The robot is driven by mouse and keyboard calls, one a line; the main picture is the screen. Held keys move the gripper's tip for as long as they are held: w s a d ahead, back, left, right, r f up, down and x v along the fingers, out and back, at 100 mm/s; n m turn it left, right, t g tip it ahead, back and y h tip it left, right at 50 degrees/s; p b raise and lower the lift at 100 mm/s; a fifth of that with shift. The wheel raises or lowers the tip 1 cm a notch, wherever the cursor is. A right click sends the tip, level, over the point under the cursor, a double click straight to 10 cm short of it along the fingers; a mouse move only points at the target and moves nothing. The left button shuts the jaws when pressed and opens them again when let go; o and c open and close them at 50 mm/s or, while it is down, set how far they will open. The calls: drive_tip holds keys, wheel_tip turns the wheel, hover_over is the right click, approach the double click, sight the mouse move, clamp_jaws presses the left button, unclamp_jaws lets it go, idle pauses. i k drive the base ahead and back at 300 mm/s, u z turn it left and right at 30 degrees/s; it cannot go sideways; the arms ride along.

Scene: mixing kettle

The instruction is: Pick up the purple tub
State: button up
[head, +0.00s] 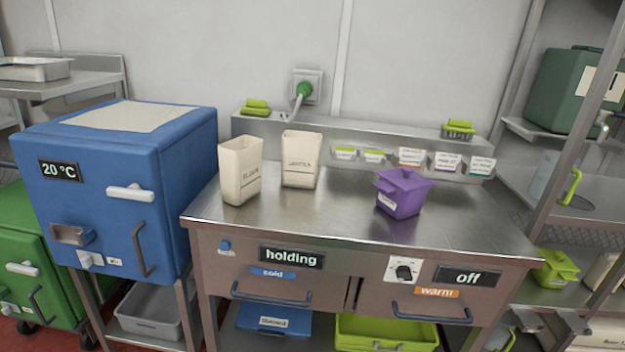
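The purple tub (402,193) stands on the steel worktop (340,222), right of its middle. My gripper is not in view.
Two cream containers (240,170) (301,159) stand left of the tub. A ledge behind holds small labelled tubs (410,157) and green items (458,129). A blue cabinet (115,185) stands left, and a steel rack (560,180) stands right.

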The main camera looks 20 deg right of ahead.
sight(398, 204)
drive_tip(key=u, duration=0.25)
drive_tip(key=i, duration=1.15)
drive_tip(key=z, duration=0.7)
drive_tip(key=i, duration=0.6)
drive_tip(key=z, duration=0.55)
